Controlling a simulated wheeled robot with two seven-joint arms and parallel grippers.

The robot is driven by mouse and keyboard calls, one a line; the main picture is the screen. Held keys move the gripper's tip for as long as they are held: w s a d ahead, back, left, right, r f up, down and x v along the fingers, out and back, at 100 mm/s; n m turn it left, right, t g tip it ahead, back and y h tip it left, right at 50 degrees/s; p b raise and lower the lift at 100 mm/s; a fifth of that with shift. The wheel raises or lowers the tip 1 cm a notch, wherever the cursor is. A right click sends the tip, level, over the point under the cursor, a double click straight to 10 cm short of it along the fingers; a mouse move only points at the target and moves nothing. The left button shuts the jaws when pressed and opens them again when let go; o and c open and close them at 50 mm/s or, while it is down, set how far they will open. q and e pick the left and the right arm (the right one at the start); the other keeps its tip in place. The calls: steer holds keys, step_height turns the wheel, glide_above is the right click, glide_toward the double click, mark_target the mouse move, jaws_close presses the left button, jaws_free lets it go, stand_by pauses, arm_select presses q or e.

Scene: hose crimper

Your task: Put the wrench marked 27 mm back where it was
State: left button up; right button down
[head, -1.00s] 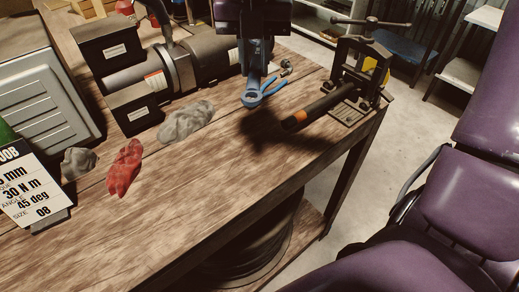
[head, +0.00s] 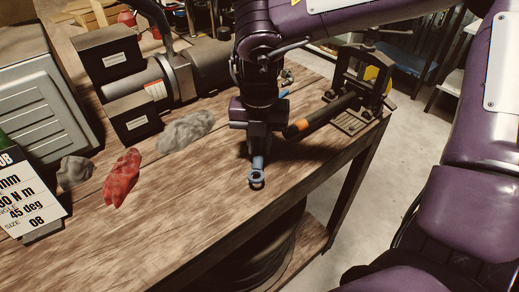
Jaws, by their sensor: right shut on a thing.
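My right gripper (head: 258,152) points down over the front middle of the bench and is shut on a blue wrench (head: 256,179). The wrench hangs below the jaws, with its ring-shaped end toward the bench top. I cannot tell whether that end touches the wood. No size marking is legible on it. A small blue piece (head: 284,93) shows behind the gripper on the bench; most of it is hidden. My left gripper is not in view.
A vise-like stand (head: 355,95) with an orange-banded dark bar (head: 308,125) is just right of the gripper. A crimping machine (head: 150,85), grey rag (head: 186,131), red rag (head: 122,178) and job card (head: 28,195) are left. The front wooden bench top (head: 180,215) is clear.

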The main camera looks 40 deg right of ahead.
step_height(320, 180, down, 3)
steer(key=shift+w+r, duration=0.1)
steer(key=shift+r, duration=0.1)
steer(key=shift+f, duration=0.2)
steer(key=c, duration=1.3)
jaws_free()
steer(key=shift+r, duration=0.1)
step_height(320, 180, up, 12)
steer(key=shift+r, duration=0.15)
